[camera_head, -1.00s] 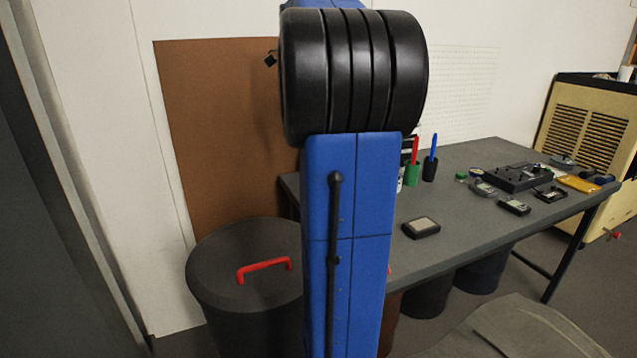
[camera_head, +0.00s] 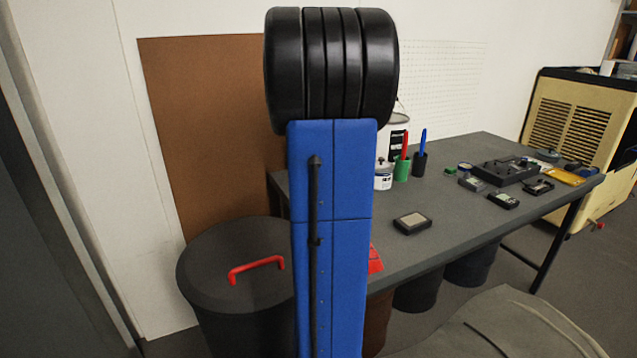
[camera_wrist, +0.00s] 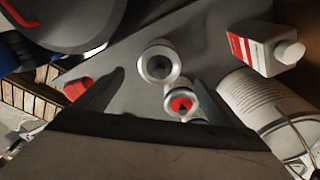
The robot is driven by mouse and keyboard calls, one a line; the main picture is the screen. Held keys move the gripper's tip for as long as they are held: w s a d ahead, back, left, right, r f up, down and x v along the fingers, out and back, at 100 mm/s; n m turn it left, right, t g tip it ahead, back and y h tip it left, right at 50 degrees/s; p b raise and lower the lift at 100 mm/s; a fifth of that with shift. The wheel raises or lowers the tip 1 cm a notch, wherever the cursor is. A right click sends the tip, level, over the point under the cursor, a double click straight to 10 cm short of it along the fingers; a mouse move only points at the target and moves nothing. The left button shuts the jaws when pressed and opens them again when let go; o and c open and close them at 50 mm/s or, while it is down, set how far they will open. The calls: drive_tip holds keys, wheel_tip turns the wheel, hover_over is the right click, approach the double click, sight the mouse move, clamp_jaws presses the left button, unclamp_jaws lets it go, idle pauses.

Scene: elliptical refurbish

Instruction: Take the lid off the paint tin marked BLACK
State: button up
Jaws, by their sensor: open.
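In the wrist view, a small pale tin with a dark round centre on its lid (camera_wrist: 160,64) stands just beyond and between my fingertips. A second small tin with a red lid centre (camera_wrist: 180,104) stands closer, beside the right finger. My gripper (camera_wrist: 157,82) is open, with nothing held between its fingers. In the head view, one small white tin with a dark knob (camera_head: 383,177) shows just right of my blue arm, which hides my gripper. I cannot read the word BLACK on either small tin.
A white bottle with a red label (camera_wrist: 258,48) and a large white tin with a wire handle (camera_wrist: 265,103) stand right of the small tins. A green cup (camera_head: 402,170) holds a red marker. A dark lidded bin (camera_head: 215,262) stands left.

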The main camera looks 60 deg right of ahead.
drive_tip(key=shift+s+d+f, duration=0.1)
drive_tip(key=shift+s+f, duration=0.05)
drive_tip(key=shift+f, duration=1.3)
drive_tip(key=shift+s+f, duration=0.15)
drive_tip(key=shift+f, duration=1.3)
drive_tip(key=c, duration=1.1)
